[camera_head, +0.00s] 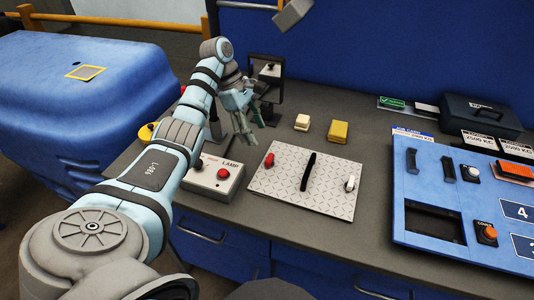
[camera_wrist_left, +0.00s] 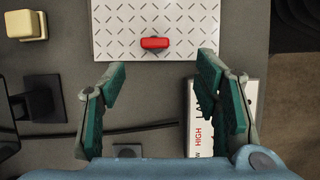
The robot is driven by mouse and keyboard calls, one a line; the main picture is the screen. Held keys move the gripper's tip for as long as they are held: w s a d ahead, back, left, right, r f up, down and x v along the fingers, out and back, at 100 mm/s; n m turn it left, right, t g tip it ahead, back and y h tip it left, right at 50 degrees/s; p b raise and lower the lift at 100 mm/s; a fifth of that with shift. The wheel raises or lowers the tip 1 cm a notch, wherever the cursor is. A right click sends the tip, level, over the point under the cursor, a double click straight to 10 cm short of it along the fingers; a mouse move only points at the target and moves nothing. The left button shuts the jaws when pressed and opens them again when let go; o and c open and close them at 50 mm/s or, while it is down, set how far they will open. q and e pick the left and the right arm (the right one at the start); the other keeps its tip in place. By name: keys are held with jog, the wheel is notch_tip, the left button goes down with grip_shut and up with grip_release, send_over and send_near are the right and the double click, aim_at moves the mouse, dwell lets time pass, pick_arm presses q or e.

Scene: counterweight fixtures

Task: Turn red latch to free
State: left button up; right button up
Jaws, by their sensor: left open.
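The red latch (camera_head: 269,159) is a small red knob near the left edge of a light diamond-plate panel (camera_head: 328,203) lying on the workbench. In the left wrist view the red latch (camera_wrist_left: 155,43) lies crosswise on the panel, ahead of the fingers and roughly centred between them. My left gripper (camera_head: 249,125) is open and empty, above the bench behind the panel's left part. In the left wrist view its green-padded fingers (camera_wrist_left: 161,68) are wide apart and do not touch the latch. My right gripper is not in view.
The panel also holds a black bar (camera_head: 308,171) and a white latch (camera_head: 349,184). A lamp box (camera_head: 210,184) with a red button stands left of it. A dark-framed stand (camera_head: 267,69) and yellow blocks (camera_head: 338,131) are behind. A blue console (camera_head: 468,208) is at right.

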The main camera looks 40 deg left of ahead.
aim_at(269, 156)
pick_arm(q)
jog(key=x, duration=0.6)
jog(key=shift+w+d+r+p, duration=0.1)
jog(key=shift+w+d+p, duration=0.1)
jog(key=shift+p, duration=0.1)
jog(key=f, duration=0.1)
jog(key=w+f, duration=0.1)
jog(key=f, duration=0.1)
jog(key=shift+w+d+f, duration=0.15)
jog(key=shift+d, duration=0.25)
jog(key=shift+f, duration=0.3)
jog(key=shift+s+d+r, duration=0.1)
jog(key=shift+s+d, duration=0.05)
jog(key=shift+s, duration=0.15)
jog(key=shift+w, duration=0.1)
jog(key=c, duration=1.2)
jog(key=shift+o, duration=0.2)
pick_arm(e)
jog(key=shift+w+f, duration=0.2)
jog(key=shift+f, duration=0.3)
